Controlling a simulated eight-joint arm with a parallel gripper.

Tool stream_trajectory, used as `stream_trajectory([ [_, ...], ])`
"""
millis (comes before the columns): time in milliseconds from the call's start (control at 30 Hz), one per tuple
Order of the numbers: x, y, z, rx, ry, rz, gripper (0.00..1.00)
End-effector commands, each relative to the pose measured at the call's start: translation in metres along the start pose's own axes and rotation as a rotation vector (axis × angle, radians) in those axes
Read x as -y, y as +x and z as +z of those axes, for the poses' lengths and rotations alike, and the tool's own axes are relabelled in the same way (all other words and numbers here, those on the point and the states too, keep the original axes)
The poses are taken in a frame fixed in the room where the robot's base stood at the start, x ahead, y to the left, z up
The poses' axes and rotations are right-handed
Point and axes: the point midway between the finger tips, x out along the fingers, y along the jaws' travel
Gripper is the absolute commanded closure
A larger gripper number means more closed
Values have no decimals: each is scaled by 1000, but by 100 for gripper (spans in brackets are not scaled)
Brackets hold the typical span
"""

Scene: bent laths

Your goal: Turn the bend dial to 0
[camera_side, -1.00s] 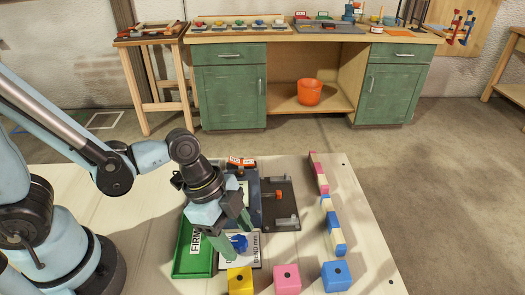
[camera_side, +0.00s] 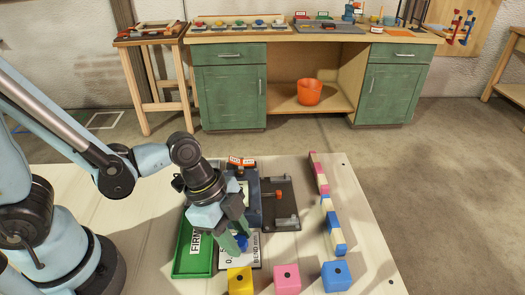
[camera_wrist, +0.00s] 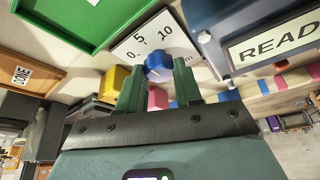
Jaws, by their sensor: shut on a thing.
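The bend dial has a blue knob (camera_side: 241,243) on a white plate (camera_side: 256,252) marked BEND mm, at the near side of the table. In the wrist view the knob (camera_wrist: 158,67) sits between and just past my green fingertips, and the white scale plate (camera_wrist: 146,40) shows 0, 5 and 10. My gripper (camera_side: 235,242) is pointed down at the dial, shut on the knob. It also shows in the wrist view (camera_wrist: 158,82). I cannot make out which mark the knob points to.
A green tray (camera_side: 183,262) labelled FIRM lies left of the dial. A dark blue machine (camera_wrist: 225,30), its screen reading "READ" with the end cut off, stands beside the plate. Yellow (camera_side: 240,281), pink (camera_side: 287,278) and blue (camera_side: 336,276) blocks stand in front.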

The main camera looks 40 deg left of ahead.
Motion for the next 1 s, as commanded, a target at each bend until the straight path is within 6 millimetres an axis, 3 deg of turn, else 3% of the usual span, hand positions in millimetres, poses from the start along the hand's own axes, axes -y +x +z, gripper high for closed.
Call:
stream_trajectory([
  [267,-1,0,0,0,-86,-36,96],
  [1000,-5,1,-2,0,-639,-266,96],
])
